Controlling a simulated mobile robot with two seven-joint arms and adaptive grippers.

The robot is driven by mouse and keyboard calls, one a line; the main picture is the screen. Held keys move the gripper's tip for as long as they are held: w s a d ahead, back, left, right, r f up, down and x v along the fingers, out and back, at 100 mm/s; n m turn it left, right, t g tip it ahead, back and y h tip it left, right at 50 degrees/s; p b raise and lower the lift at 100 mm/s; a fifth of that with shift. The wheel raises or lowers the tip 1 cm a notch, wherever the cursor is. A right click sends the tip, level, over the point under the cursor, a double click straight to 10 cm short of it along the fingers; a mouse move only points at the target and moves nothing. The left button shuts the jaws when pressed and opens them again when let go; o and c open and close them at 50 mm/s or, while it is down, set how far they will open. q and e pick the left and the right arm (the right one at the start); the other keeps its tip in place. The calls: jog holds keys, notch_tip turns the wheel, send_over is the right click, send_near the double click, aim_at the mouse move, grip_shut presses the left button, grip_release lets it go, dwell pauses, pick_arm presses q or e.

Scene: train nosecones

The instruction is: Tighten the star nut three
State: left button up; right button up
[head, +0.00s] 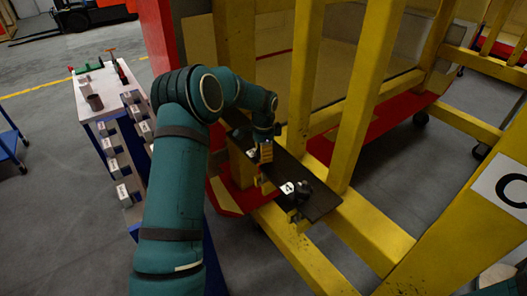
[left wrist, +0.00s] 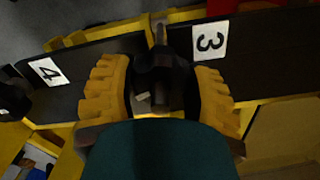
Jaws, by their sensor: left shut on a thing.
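My left gripper (head: 265,153) reaches down to a dark plate (head: 322,203) on the yellow frame. In the left wrist view, its yellow ribbed fingers (left wrist: 160,95) are on both sides of a black star nut (left wrist: 160,65) and shut on it. A white label "3" (left wrist: 210,40) is on the plate beside this nut. A label "4" (left wrist: 46,71) is farther left, with another black star nut (left wrist: 13,102) at the picture's edge. That other nut also shows in the head view (head: 303,189). The nut in my gripper is hidden in the head view.
Yellow frame posts (head: 358,105) stand close behind and right of the plate. A white-topped table (head: 97,92) with tools and several labelled holders stands to the left. A yellow beam with a "C" sign (head: 505,187) is at the right.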

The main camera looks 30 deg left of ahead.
pick_arm(q)
jog(key=shift+m, duration=0.6)
jog(key=o, duration=1.2)
notch_tip(320, 180, up, 12)
jog(key=shift+r, duration=0.1)
dwell(0.3)
